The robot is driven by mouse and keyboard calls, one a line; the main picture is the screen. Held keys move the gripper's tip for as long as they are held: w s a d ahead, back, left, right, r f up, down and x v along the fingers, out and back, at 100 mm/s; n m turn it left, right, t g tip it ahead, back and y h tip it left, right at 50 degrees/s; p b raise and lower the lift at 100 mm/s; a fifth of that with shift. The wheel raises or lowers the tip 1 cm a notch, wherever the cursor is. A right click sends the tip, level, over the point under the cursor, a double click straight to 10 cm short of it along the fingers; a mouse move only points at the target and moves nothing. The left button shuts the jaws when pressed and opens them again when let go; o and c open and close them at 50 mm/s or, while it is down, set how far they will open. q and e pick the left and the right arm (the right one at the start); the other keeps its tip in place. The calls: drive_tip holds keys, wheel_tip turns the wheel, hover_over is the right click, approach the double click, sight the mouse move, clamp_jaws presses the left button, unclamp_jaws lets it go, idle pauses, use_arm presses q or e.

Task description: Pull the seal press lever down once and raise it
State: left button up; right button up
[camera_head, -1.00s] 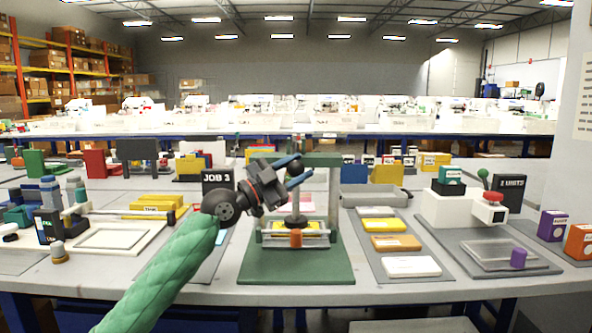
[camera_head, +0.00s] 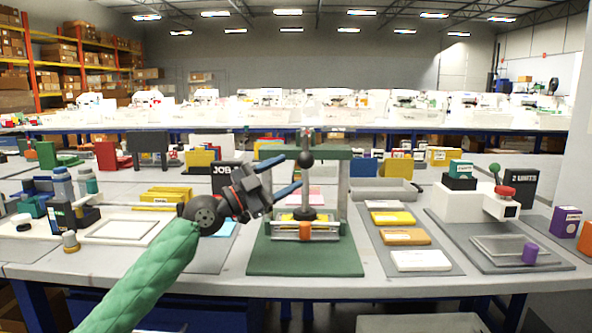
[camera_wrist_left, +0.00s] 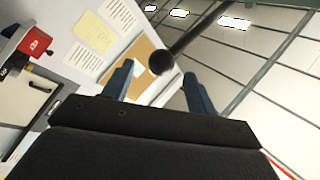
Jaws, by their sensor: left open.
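The seal press (camera_head: 305,262) stands at the middle of the table, with a green base, grey posts and a green top bar. Its lever ends in a black ball knob (camera_head: 305,160), high near the top bar. A dark round plunger (camera_head: 305,213) hangs below, over a yellow piece behind an orange knob. My left gripper (camera_head: 291,171) is open and empty, just left of the lever knob. In the left wrist view the black knob (camera_wrist_left: 161,62) and its rod appear between and beyond the blue fingertips; contact is not evident. My right gripper is not in view.
To the right lies a grey mat with yellow, orange and white cards (camera_head: 421,261). Beyond it stands a white device (camera_head: 462,203) with a red cap and a green-knobbed lever. A white frame (camera_head: 121,230) lies at left. A black JOB sign (camera_head: 226,176) stands behind my gripper.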

use_arm(q)
drive_tip(key=shift+v, duration=0.75)
